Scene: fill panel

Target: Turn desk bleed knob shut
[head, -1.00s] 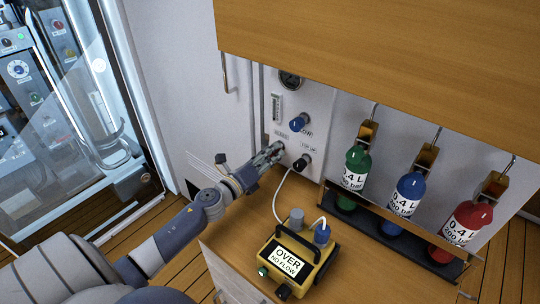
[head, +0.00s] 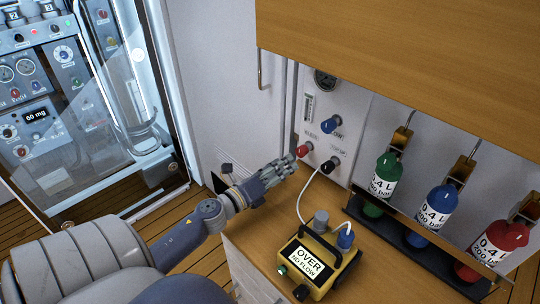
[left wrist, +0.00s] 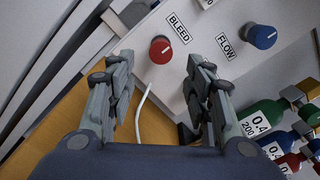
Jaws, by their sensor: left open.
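The bleed knob (head: 305,148) is a red knob on the white panel (head: 345,110), below and left of the blue flow knob (head: 329,125). In the left wrist view the red knob (left wrist: 161,51) has a white pointer line and sits beside the BLEED label (left wrist: 179,28). My left gripper (head: 298,160) is in front of the panel near the red knob. In the left wrist view its fingers (left wrist: 160,75) are spread apart with nothing between them, and the knob shows beyond the tips, apart from them. My right gripper is not in view.
A white hose runs to a yellow meter (head: 322,259) reading OVER NO FLOW on the wooden desk. Green, blue (head: 433,212) and red bottles stand at right. A wooden cabinet (head: 420,50) overhangs the panel.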

